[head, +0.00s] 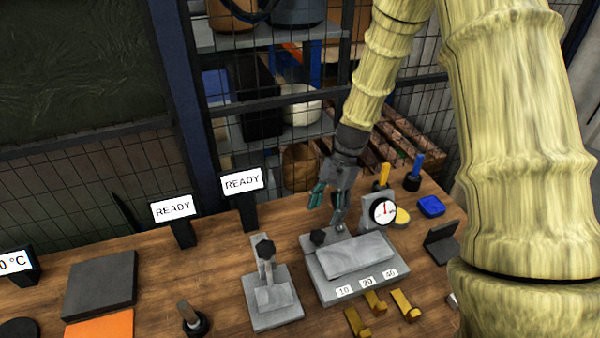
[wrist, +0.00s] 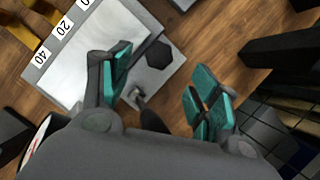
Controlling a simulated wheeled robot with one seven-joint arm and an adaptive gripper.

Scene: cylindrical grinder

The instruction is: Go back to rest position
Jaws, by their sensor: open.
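My gripper (head: 328,203) hangs from my bamboo-textured arm above the back of the wooden table, behind the grey gauge fixture (head: 325,279). Its teal-padded fingers are spread apart with nothing between them. In the wrist view my gripper (wrist: 158,92) is also open and empty. Below it there are the fixture's grey plate (wrist: 92,52), with the labels 10, 20 and 40, and a black knob (wrist: 159,54). I cannot tell the exact height of the fingers above the fixture.
A round dial (head: 384,211) stands close to the right of my gripper. Two READY displays (head: 242,181) (head: 173,208) stand to the left. A smaller clamp fixture (head: 270,296) and several brass blocks (head: 375,303) are in front. A wire-mesh fence (head: 80,165) and shelves are behind the table.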

